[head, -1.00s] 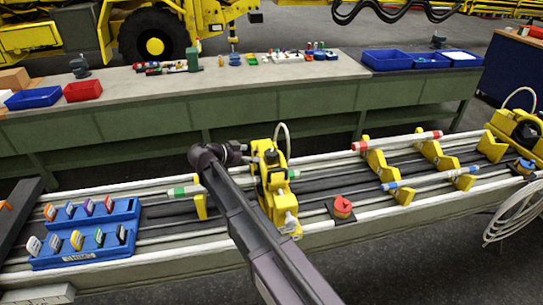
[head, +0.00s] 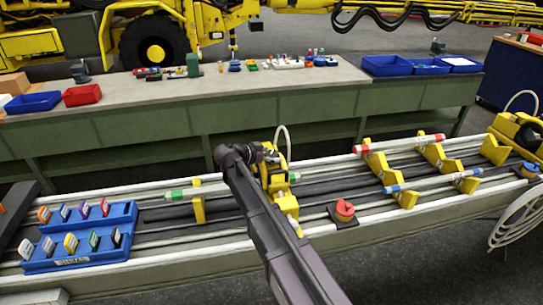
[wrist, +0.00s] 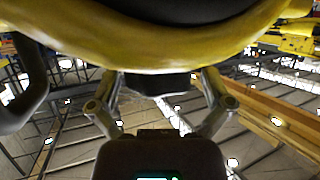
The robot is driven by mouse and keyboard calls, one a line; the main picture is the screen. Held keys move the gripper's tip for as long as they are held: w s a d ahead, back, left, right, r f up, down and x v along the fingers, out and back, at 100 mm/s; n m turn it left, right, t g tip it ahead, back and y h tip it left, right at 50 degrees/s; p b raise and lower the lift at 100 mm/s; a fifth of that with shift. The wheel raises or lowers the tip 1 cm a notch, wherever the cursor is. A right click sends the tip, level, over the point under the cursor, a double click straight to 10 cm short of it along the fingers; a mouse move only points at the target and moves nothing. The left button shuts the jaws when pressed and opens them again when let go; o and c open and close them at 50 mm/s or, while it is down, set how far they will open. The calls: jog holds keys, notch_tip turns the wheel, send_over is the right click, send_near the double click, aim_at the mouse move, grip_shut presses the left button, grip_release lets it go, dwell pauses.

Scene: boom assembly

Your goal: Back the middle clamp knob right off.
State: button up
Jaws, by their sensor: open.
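A yellow clamp unit (head: 284,192) stands on the rails in the middle, partly hidden behind my arm. A tube with a green band (head: 176,195) runs into it from the left. My gripper (wrist: 160,86) is open under a large yellow curved body (wrist: 170,55) in the wrist view. A short dark round piece (wrist: 158,82), possibly the clamp knob, sits between the two fingers. I cannot tell whether they touch it. In the head view my gripper (head: 266,157) is close against the yellow unit.
A red knob on a dark base (head: 344,210) stands right of the clamp. Yellow V-shaped supports (head: 404,195) hold tubes further right. A blue rack (head: 75,258) with coloured tags lies at left. A workbench (head: 290,105) with blue bins runs behind.

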jog(key=c, duration=1)
jog(key=shift+s+n+t, duration=0.1)
jog(key=shift+n+t, duration=0.2)
jog(key=shift+t, duration=0.1)
jog(key=shift+s+d+n+t+y, duration=0.1)
jog(key=shift+n+t+y, duration=0.2)
jog(key=shift+n+y, duration=0.25)
jog(key=shift+n+t+y, duration=0.8)
jog(key=shift+n+y, duration=0.25)
jog(key=shift+y, duration=0.1)
jog(key=shift+n+t+y, duration=0.4)
jog(key=shift+n, duration=0.1)
